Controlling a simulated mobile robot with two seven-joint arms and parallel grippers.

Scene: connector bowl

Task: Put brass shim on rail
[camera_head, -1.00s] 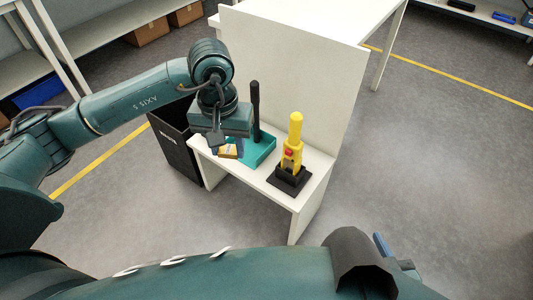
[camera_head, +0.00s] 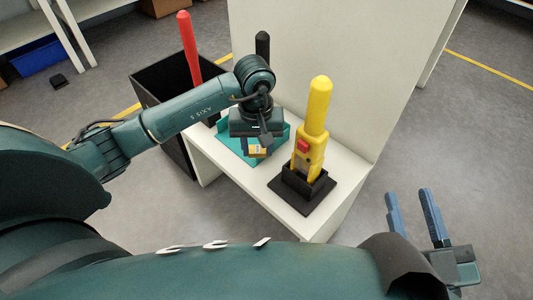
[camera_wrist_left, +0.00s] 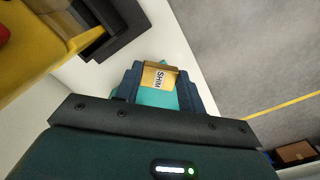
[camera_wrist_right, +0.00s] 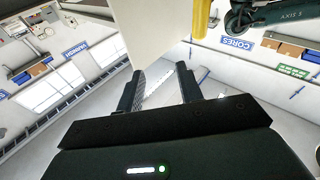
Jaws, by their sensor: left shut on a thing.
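The brass shim (camera_head: 257,153), a small yellow-brown piece marked SHIM, is held between the fingers of my left gripper (camera_head: 258,147). It also shows between those fingers in the left wrist view (camera_wrist_left: 158,77). The left gripper is over a teal base (camera_head: 230,150) on the white bench and hides part of it. I cannot tell whether the shim touches the base. No part is clearly identifiable as the rail. My right gripper (camera_head: 415,212) is open and empty, off to the right above the floor; its spread fingers show in the right wrist view (camera_wrist_right: 160,90).
A yellow tool (camera_head: 313,130) with a red button stands in a black holder (camera_head: 305,200) close right of the left gripper. A black post (camera_head: 262,45) rises behind. A black bin (camera_head: 165,95) with a red rod (camera_head: 190,50) stands left of the bench (camera_head: 240,190).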

